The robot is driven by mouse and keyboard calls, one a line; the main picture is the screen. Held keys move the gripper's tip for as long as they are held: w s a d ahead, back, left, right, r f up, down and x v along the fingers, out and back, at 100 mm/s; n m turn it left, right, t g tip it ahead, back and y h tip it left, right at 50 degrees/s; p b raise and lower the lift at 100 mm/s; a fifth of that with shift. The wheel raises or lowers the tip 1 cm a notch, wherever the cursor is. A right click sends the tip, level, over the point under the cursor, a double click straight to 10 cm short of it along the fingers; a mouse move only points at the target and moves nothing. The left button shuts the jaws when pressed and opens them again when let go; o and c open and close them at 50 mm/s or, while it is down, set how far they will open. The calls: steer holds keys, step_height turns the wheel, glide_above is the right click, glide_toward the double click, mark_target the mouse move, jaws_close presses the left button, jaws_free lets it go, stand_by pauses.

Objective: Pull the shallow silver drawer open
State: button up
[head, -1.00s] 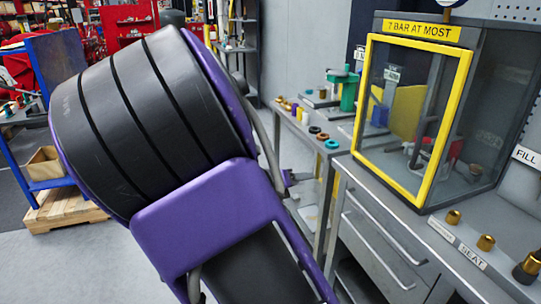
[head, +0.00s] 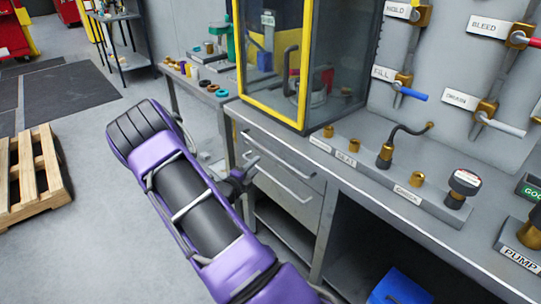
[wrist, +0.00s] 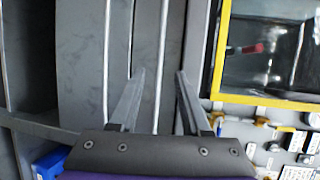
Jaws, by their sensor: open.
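The shallow silver drawer (head: 283,151) is the upper one in the grey bench, just under the worktop edge, and looks closed. Its long bar handle (head: 280,158) runs along the front; it also shows in the wrist view (wrist: 163,60) as an upright bar. My gripper (head: 249,165) is in front of the drawers near the left end of the handles. In the wrist view my gripper (wrist: 160,85) is open, with the handle bar appearing between its two fingertips. I cannot tell how far the tips are from the drawer front.
A deeper drawer with its own bar handle (head: 285,190) sits below. A yellow-framed cabinet (head: 306,70) stands on the worktop above. A blue bin (head: 400,288) is under the bench at right.

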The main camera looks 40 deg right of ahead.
mark_target(270, 152)
steer(key=b+x, duration=0.1)
steer(key=x, duration=1.1)
steer(key=shift+w+d, duration=0.15)
jaws_close()
stand_by(0.9)
